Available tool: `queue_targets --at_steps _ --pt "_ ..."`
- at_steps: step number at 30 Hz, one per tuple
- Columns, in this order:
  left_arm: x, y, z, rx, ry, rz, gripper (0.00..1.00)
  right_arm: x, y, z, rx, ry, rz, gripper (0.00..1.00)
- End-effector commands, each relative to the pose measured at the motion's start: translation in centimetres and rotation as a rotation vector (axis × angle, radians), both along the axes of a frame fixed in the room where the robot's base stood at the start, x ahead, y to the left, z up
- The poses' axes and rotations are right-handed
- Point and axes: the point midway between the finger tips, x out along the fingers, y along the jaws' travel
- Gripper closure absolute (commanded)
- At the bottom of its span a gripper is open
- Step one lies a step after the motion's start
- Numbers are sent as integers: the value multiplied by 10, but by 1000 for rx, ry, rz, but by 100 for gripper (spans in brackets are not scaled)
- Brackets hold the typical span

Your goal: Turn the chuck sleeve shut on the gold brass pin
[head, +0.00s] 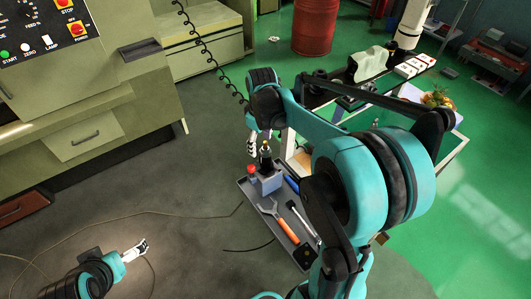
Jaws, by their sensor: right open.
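A small upright dark chuck (266,163) stands on a grey block (268,183) on the cart's tray, with a small gold spot, likely the brass pin, near its top. It is too small to tell how far the sleeve is turned. My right gripper (251,144) points down just left of the chuck's top. It is open, and it appears apart from the chuck. My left gripper (136,249) is low at the left, over the floor and far from the chuck. Its fingers are too small to judge.
The grey tray (262,214) also holds a red-capped item (252,170), an orange-handled wrench (279,221) and other tools. My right arm hides part of the cart. A beige machine cabinet (85,135) stands at the left; a cable lies on the floor.

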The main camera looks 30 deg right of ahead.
Motion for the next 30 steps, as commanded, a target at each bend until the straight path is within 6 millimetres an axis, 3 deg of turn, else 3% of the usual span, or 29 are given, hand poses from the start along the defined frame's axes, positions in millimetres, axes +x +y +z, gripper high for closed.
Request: queue_targets --at_steps 3,9,14,24,30 --pt "0 0 0 0 0 0 0 18 -21 -20 8 62 54 37" --pt "0 0 0 0 0 0 0 29 -37 -39 21 113 106 37" --pt "0 0 -2 0 0 0 0 30 -38 -54 22 119 112 37" --pt "0 0 -10 0 0 0 0 30 -38 -107 22 118 111 37" --pt "0 0 -11 0 0 0 0 29 -38 -117 22 117 111 37"
